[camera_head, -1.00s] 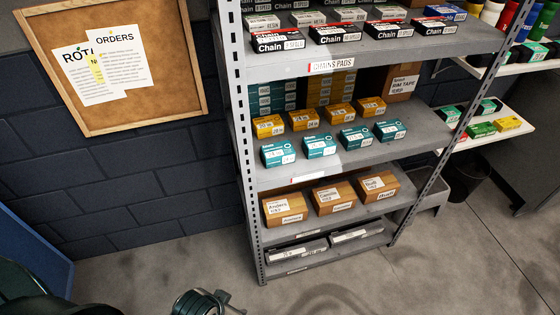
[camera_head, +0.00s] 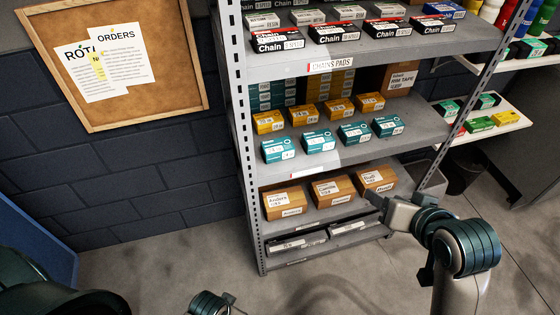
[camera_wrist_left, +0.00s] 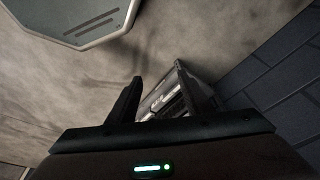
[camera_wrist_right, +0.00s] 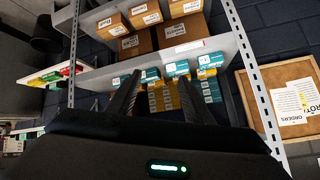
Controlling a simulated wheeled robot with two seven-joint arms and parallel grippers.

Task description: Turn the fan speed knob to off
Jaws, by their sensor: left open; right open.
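No fan and no fan speed knob can be made out in any view. My right gripper (camera_wrist_right: 159,78) is open, with nothing between its fingers; in the right wrist view the shelf boxes lie beyond it. In the head view my right arm reaches in from the right, in front of the lower shelves. Only a small part of my left arm shows at the bottom edge of the head view.
A grey metal shelf unit (camera_head: 242,130) holds several rows of boxes. A cork board (camera_head: 160,88) with papers hangs on the dark brick wall. A white side shelf (camera_head: 497,129) and a dark bin (camera_head: 464,172) are at right. Floor (camera_head: 170,275) is clear before the unit.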

